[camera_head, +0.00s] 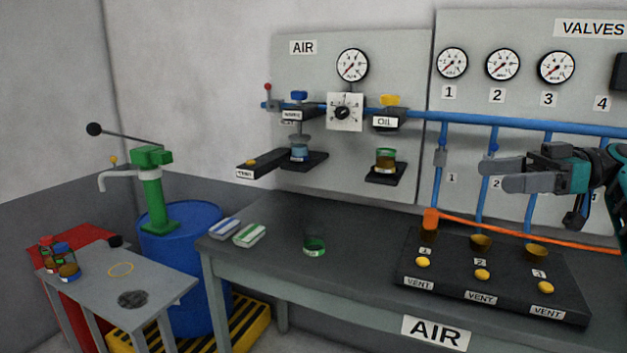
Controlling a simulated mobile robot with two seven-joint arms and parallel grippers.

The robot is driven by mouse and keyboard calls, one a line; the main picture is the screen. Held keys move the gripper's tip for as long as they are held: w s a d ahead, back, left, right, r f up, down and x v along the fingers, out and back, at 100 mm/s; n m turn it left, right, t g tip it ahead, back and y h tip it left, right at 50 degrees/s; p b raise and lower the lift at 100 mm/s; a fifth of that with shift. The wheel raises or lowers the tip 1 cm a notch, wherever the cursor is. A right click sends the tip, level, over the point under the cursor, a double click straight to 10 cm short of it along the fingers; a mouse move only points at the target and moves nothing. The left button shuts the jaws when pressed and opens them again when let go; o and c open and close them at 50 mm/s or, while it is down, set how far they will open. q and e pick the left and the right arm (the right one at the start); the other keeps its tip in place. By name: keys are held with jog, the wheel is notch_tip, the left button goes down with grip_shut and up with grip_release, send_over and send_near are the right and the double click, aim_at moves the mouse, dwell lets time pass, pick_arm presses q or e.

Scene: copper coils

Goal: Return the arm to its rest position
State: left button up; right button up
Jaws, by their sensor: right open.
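My right gripper (500,176) reaches in from the right edge at mid height. Its two grey fingers point left, and it holds nothing that I can see. It hangs in front of the valve panel, above the black vent block (400,276) on the workbench, and touches nothing visible. The teal and dark wrist of my right arm (572,172) shows behind the fingers. The rest of that arm is cut off by the frame edge. My left gripper is not in view.
Blue pipes (470,119) and an orange hose (520,233) run close to the gripper. A blue drum with a green pump (153,190) and a small side table (155,287) stand left.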

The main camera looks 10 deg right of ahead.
jog(key=s+a+f+n+g, duration=0.2)
jog(key=s+a+f+g, duration=0.2)
jog(key=a+f, duration=0.6)
jog(key=s+a+f+n+g, duration=0.2)
jog(key=s+a+f+g, duration=0.45)
jog(key=a, duration=0.65)
jog(key=w+d+f+m+t+h, duration=0.45)
jog(key=w+m+t, duration=0.2)
jog(key=w, duration=0.25)
jog(key=w+d+f+m+t+h, duration=0.35)
jog(key=w+f+m+t, duration=0.2)
jog(key=w+t, duration=0.3)
jog(key=w+d+r+m+t+h, duration=0.4)
jog(key=w+d+r+t+h, duration=0.4)
jog(key=d, duration=0.3)
jog(key=s+a+f+g, duration=0.1)
jog(key=s+a+f, duration=0.4)
jog(key=s+f, duration=0.45)
jog(key=s+a+f+g, duration=0.1)
jog(key=s+a+f, duration=0.4)
jog(key=s+f, duration=0.4)
jog(key=s+a+f+g+y, duration=0.1)
jog(key=s+a+f, duration=0.2)
jog(key=s, duration=0.6)
jog(key=s+a+f+g, duration=0.2)
jog(key=s+f, duration=0.3)
jog(key=s, duration=0.4)
jog(key=shift+s+a+y, duration=0.3)
jog(key=shift+a+y, duration=0.1)
jog(key=shift+a, duration=0.15)
